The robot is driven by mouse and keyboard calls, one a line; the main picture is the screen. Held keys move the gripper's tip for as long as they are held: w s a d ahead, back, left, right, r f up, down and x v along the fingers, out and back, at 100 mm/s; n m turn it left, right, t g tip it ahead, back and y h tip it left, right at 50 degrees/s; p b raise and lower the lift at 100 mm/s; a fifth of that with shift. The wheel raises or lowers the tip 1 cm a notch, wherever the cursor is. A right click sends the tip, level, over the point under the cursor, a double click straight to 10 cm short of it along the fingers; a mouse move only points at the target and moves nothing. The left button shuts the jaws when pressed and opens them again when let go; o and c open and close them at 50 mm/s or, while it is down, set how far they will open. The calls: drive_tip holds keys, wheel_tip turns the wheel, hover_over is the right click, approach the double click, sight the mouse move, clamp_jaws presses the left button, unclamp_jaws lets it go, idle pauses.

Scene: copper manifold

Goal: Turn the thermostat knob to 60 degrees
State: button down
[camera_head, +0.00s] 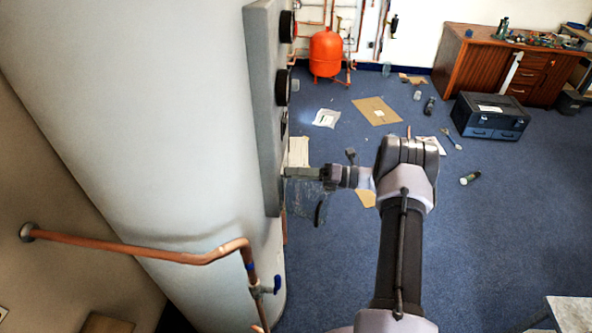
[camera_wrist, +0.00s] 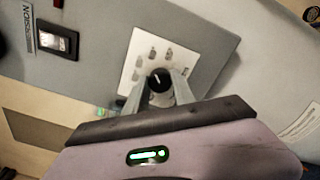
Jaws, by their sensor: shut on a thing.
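The thermostat knob (camera_wrist: 159,78) is black and round with a white pointer line. It sits at the lower edge of a white plate (camera_wrist: 138,61) with several small grey marks, on a grey panel (camera_wrist: 208,45). My gripper (camera_wrist: 160,95) has one finger on each side of the knob and is shut on it. The pointer's line stands near upright in the wrist view; no degree numbers can be read. In the head view my gripper (camera_head: 289,172) meets the side panel (camera_head: 262,100) of the large pale tank (camera_head: 150,110); the knob is hidden there.
A black rocker switch (camera_wrist: 57,40) is on the panel to the left. Dark round parts (camera_head: 283,87) stick out of the panel above my gripper. A copper pipe (camera_head: 130,246) runs below. Cardboard (camera_head: 376,111) and a toolbox (camera_head: 490,118) lie on the blue floor.

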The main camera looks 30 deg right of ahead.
drive_tip(key=shift+m, duration=0.8)
drive_tip(key=c, duration=1.1)
unclamp_jaws()
drive_tip(key=shift+o, duration=0.2)
drive_tip(key=p+v, duration=0.1)
drive_tip(key=v, duration=1.6)
drive_tip(key=shift+s+d+p, duration=0.2)
drive_tip(key=shift+p, duration=0.2)
